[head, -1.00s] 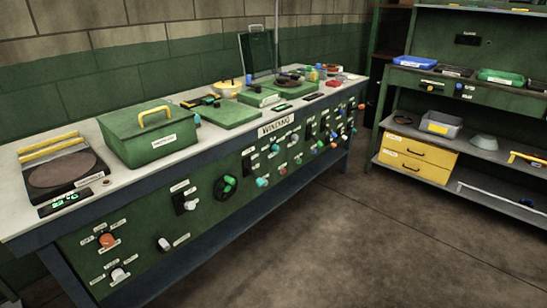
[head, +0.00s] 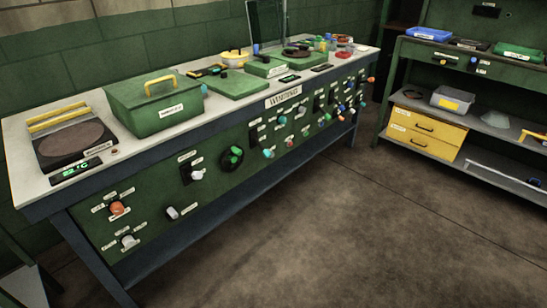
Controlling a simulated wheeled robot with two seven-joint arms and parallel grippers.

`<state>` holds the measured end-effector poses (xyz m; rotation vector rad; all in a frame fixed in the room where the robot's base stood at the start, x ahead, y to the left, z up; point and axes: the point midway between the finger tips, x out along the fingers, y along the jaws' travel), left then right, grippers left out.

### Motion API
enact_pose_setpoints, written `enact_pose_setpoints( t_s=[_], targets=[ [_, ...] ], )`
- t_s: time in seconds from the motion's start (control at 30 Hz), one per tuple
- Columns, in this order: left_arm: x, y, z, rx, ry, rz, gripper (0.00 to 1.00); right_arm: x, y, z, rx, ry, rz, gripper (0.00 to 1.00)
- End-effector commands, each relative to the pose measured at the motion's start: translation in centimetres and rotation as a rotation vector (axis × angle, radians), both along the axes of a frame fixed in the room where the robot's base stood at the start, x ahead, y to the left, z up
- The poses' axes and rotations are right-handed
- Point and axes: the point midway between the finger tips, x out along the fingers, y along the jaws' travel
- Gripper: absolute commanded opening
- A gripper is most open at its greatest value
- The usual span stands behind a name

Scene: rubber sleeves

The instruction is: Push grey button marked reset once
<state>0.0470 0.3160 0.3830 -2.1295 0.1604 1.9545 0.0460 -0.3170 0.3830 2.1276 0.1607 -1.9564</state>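The bench's green front panel (head: 215,205) carries many knobs, switches and buttons with small white labels. Light grey or white controls on it include one at the lower left (head: 128,241), a tilted one right of that (head: 172,213), and one on a dark plate higher up (head: 197,174). Their labels are too small to read, so I cannot tell which is marked reset. An orange-red knob (head: 117,208) is above the lower left one. Neither of my grippers is in view.
The bench top holds a scale-like device (head: 70,140) and a green box with a yellow handle (head: 158,108). A green shelf unit with yellow drawers (head: 425,130) stands at right. The concrete floor (head: 320,225) before the bench is clear.

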Motion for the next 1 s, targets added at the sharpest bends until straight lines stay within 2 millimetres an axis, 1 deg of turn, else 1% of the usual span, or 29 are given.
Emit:
enact_pose_setpoints(
  t_s=[0.03, 0.27, 1.0],
  targets=[
    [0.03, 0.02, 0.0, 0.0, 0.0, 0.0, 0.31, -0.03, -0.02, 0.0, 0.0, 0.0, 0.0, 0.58],
    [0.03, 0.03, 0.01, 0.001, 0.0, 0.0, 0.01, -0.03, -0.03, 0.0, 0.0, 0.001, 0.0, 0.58],
    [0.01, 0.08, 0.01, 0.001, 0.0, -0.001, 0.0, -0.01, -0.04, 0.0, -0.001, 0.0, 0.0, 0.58]
  ],
)
